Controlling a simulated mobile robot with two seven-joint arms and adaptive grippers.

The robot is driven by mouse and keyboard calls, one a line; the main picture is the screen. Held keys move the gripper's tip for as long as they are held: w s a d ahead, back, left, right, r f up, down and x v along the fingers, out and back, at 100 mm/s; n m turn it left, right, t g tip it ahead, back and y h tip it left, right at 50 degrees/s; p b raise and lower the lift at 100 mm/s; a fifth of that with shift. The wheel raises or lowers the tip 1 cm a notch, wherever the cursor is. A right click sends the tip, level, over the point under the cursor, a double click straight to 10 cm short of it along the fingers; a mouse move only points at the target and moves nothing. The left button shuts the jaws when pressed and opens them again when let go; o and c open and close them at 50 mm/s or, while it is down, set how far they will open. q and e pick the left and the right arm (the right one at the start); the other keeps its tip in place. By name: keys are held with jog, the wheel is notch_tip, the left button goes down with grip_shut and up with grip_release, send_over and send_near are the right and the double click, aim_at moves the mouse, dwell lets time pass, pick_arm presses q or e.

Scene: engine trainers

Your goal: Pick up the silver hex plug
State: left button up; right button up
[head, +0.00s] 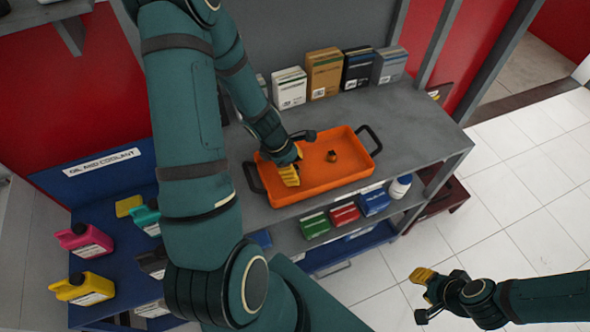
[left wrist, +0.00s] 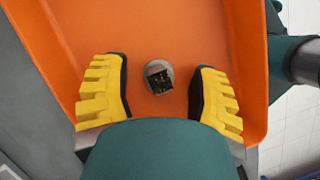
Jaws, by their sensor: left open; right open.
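The hex plug (head: 332,156) looks like a small dark, brownish metal piece in the head view, on the floor of the orange tray (head: 320,188), right of its middle. In the left wrist view the plug (left wrist: 158,78) has a grey rim and a dark top. It lies between the lines of the two yellow fingers, touching neither. My left gripper (head: 289,174) is open over the left part of the tray, left of the plug. My right gripper (head: 421,296) is open and empty over the tiled floor, at the lower right of the head view.
The tray has dark handles and stands on a grey bench (head: 422,130). Several boxes (head: 324,72) line the bench's back. A lower shelf holds coloured boxes (head: 344,213) and a white bottle (head: 400,187). A blue shelf with jugs (head: 85,240) is at left.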

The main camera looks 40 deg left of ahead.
pick_arm(q)
grip_shut()
